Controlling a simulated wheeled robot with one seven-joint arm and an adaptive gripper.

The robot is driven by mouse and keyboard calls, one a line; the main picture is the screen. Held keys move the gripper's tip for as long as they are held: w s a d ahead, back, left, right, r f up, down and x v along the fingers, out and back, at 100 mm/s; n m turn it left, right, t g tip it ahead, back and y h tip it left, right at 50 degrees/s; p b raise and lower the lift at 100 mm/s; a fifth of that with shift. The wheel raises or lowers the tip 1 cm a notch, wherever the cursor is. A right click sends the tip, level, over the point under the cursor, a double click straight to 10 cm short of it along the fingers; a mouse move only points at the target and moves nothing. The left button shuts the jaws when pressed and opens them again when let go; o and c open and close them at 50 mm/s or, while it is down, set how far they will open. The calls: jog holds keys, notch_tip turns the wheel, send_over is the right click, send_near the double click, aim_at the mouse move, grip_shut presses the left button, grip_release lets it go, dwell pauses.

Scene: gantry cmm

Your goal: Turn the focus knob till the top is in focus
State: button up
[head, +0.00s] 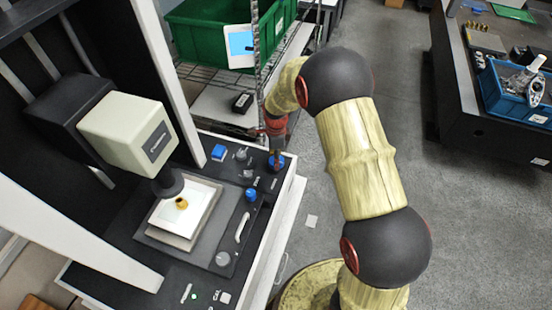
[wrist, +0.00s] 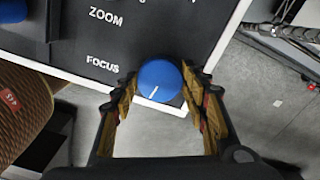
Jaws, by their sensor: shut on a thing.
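The focus knob (wrist: 161,82) is round and blue with a white pointer line. In the wrist view it sits beside the printed word FOCUS, near the panel's edge, and its line points down and to the left. My gripper (wrist: 160,92) has its fingers on both sides of the knob, shut on it. In the head view my gripper (head: 276,155) reaches down to the panel's far right corner, and the knob (head: 277,162) shows partly beside the fingers. A small brass-coloured part (head: 182,203) lies on the white stage plate (head: 170,222) under the optical head (head: 130,137).
A wire shelf with a green crate (head: 208,38) and a tilted tablet (head: 241,46) is close behind my gripper. A bench with a blue bin (head: 500,95) stands at right across open floor.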

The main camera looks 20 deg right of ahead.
jog(key=o, duration=1.2)
jog(key=shift+c, duration=0.2)
jog(key=shift+r, duration=0.1)
notch_tip(320, 180, up, 12)
